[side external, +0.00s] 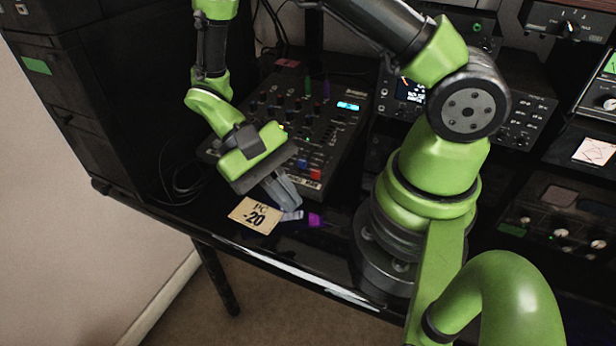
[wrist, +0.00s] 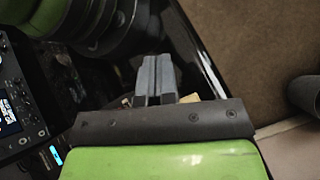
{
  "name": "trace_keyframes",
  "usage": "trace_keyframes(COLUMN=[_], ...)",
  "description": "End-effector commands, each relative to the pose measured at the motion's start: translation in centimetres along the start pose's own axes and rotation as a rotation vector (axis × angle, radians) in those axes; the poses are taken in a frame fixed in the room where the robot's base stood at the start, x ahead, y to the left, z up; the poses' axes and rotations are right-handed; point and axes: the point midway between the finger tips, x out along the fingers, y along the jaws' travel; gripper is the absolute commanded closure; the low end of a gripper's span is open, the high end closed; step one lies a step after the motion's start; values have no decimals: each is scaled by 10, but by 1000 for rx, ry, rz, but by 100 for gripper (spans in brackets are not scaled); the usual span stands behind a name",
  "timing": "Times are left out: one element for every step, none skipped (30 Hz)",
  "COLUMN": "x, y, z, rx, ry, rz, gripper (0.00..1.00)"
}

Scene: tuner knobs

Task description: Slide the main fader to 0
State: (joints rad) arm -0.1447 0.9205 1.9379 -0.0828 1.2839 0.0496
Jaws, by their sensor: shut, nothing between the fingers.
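The black mixer (side external: 338,128) stands on the desk, with knobs, a lit blue display and a row of small controls. A blue cap (side external: 302,163) and a red cap (side external: 315,174) sit near its front edge; I cannot tell which control is the main fader, and my gripper hides part of the front. My gripper (side external: 290,204) is at the mixer's front edge, fingers pointing down toward the desk, shut and empty. In the wrist view the two grey fingers (wrist: 155,62) lie side by side. No fader is seen between them.
Radio gear (side external: 520,108) stands to the right. A dark cabinet (side external: 75,85) stands at the left. The desk's front edge is close.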

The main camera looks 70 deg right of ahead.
Motion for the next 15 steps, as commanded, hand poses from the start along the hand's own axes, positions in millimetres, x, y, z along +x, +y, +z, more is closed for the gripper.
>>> trace_keyframes(x=[10,13,17,18,19,19,19,18,16,15,14,12,12,11,10], y=[-2,-2,-1,-2,-3,-5,-7,-10,-15,-19,-23,-28,-31,-34,-38], z=[5,7,8,8,8,8,7,7,7,7,7,7,8,8,9], rx=[-176,-281,-417,-516,-610,-726,-805,-879,-963,-1018,-1067,-1119,-1151,-1177,-1203], ry=[23,34,44,49,51,52,49,47,41,35,31,23,18,15,10], rz=[169,272,409,514,619,754,853,946,1063,1144,1216,1303,1357,1404,1452], gripper=[100,100,100,100,100,100,100,100,100,100,100,100,100,100,100])
